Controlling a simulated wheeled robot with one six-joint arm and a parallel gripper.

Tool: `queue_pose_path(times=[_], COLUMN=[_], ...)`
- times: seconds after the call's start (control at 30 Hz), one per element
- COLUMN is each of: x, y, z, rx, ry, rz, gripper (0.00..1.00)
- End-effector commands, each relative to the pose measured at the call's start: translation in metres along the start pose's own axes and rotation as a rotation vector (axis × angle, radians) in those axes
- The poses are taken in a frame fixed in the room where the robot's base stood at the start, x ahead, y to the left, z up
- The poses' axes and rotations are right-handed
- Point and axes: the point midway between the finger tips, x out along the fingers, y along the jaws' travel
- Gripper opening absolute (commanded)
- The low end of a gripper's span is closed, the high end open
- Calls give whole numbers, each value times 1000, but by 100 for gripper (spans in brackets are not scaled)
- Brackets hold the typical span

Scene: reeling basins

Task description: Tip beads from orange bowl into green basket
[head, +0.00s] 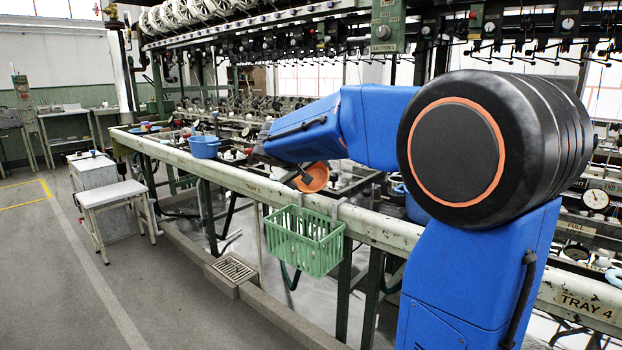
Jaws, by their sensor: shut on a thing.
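The orange bowl (316,177) is held tilted on its side above the machine's front rail, its inside partly facing me. My gripper (303,174) is shut on the bowl's rim at its left side. The green basket (306,243) hangs by hooks from the front rail, below the bowl and slightly to its left. The bowl and basket are apart. I cannot make out any beads in the bowl, and the basket's floor is hidden by its front wall.
A grey stool (113,195) stands on the floor at left. The long front rail (215,172) runs beside the basins. A floor grate (234,269) lies below. Open floor is at left.

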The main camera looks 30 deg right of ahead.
Motion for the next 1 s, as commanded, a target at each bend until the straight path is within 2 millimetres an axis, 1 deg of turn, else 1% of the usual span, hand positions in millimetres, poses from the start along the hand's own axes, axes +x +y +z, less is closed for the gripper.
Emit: queue_pose_path(times=[0.47,1.0], x=[8,-4], y=[8,26], z=[-8,-27], rx=[5,7], ry=[-196,-510], rz=[-198,-512], gripper=[51,51])
